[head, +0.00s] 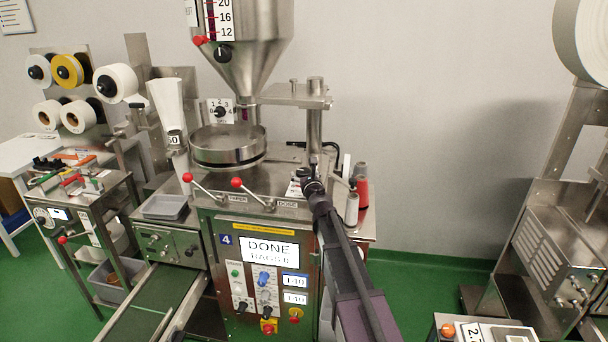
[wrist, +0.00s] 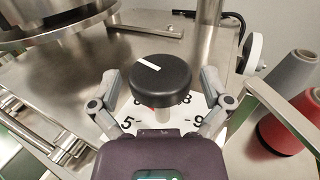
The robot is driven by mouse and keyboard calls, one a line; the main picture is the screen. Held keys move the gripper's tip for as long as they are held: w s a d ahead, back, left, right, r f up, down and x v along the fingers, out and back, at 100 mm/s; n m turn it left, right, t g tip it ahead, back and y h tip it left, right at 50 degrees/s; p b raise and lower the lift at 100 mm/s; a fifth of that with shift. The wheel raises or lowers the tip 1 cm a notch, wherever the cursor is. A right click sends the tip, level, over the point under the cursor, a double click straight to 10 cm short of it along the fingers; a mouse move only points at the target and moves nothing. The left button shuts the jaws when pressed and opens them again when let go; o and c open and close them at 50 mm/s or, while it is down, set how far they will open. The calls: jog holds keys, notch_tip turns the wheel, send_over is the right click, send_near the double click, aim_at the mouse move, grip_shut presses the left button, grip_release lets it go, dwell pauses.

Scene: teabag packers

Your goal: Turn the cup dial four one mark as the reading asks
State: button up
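The cup dial is a black round knob (wrist: 160,80) with a white pointer line aimed to the upper left in the wrist view. It stands over a white scale plate (wrist: 178,128); 5 and 9 are legible, an 8 is partly covered, and other marks are hidden. My gripper (wrist: 160,90) is open, with one finger on each side of the knob and gaps showing. In the head view my gripper (head: 311,184) is at the machine top, largely hiding the dial. Machine four's screen (head: 270,251) reads DONE, with a smaller blurred line below.
Two red-knobbed levers (head: 237,183) stand left of my gripper. A round steel pan (head: 228,147) sits behind them under the hopper (head: 240,50). A red cone and a grey cone (wrist: 290,72) stand close on the right. A steel post rises just behind the dial.

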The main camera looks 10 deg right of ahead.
jog(key=shift+s, duration=0.1)
jog(key=s+d, duration=0.1)
jog(key=s, duration=1)
jog(key=shift+s, duration=0.4)
jog(key=s+d+f+m+g+h, duration=0.4)
jog(key=s+d+m, duration=0.1)
jog(key=m, duration=0.7)
jog(key=s+d+f+m+g+h, duration=0.4)
jog(key=d+f+m+h, duration=0.1)
jog(key=m, duration=0.7)
jog(key=s+a+f+m+g+y, duration=0.3)
jog(key=s+a+f+m+g, duration=0.1)
jog(key=s, duration=0.5)
jog(key=s+a+f+m+g+y, duration=0.4)
jog(key=s+a+f+m+g, duration=0.1)
jog(key=s+m, duration=0.4)
jog(key=shift+a+f+g, duration=0.3)
jog(key=shift+a+g, duration=0.2)
jog(key=shift+a, duration=0.1)
